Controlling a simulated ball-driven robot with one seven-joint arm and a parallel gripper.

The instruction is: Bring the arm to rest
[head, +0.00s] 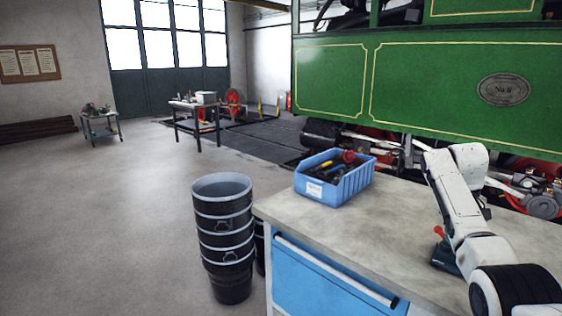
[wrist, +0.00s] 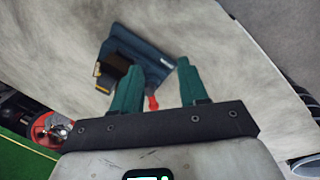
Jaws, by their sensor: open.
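My gripper (wrist: 158,66) shows in the wrist view with its two green fingers spread apart. It is open and nothing is visibly held between the fingers. A dark blue object (wrist: 146,58) with black and yellow parts and a red tip lies beyond the fingertips, over the grey worktop. In the head view my white arm is bent over the right end of the bench (head: 400,225), and the gripper cannot be made out there. A dark teal object (head: 443,259) with a red part stands on the bench beside the arm, partly hidden by it.
A blue bin (head: 327,192) with tools stands at the bench's back left corner. Stacked black buckets (head: 222,225) stand on the floor left of the bench. The green steam tram (head: 440,90) is behind the bench.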

